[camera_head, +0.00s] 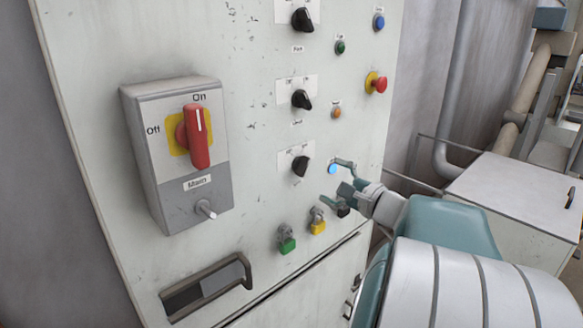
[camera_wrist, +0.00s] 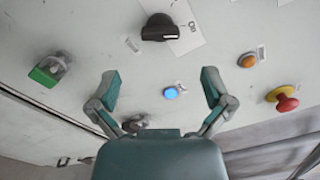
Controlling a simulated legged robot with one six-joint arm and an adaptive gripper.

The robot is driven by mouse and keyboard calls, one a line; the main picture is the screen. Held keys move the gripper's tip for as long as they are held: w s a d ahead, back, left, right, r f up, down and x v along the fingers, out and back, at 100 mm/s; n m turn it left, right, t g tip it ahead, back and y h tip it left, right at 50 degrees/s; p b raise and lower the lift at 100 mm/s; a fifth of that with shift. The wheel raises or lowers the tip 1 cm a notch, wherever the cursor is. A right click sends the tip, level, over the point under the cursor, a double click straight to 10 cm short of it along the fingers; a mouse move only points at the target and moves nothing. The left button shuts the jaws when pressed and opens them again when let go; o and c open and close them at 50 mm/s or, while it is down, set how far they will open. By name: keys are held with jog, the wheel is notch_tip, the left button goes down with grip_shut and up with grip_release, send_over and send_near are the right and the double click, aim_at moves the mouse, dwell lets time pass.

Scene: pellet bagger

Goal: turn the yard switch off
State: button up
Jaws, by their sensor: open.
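Three black rotary knobs sit in a column on the pale panel: a top knob (camera_head: 302,18), a middle knob (camera_head: 301,98) and a lowest knob (camera_head: 299,165). Their small labels are too blurred to tell which is the yard switch. My gripper (camera_head: 336,180) is open and empty, right of the lowest knob and near a lit blue button (camera_head: 332,169). In the wrist view my gripper (camera_wrist: 160,77) has its fingers spread, with a black knob (camera_wrist: 158,27) beyond the tips. That knob's white mark lies toward its right end, near a printed "On".
A grey box with a red main handle (camera_head: 197,137) is on the left. A red mushroom button (camera_head: 378,84) and an orange button (camera_head: 336,113) are to the right. A metal handle (camera_head: 205,287) protrudes low left.

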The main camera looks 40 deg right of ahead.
aim_at(306, 169)
jog(key=w, duration=0.8)
jog(key=shift+a, duration=0.3)
jog(key=c, duration=1.1)
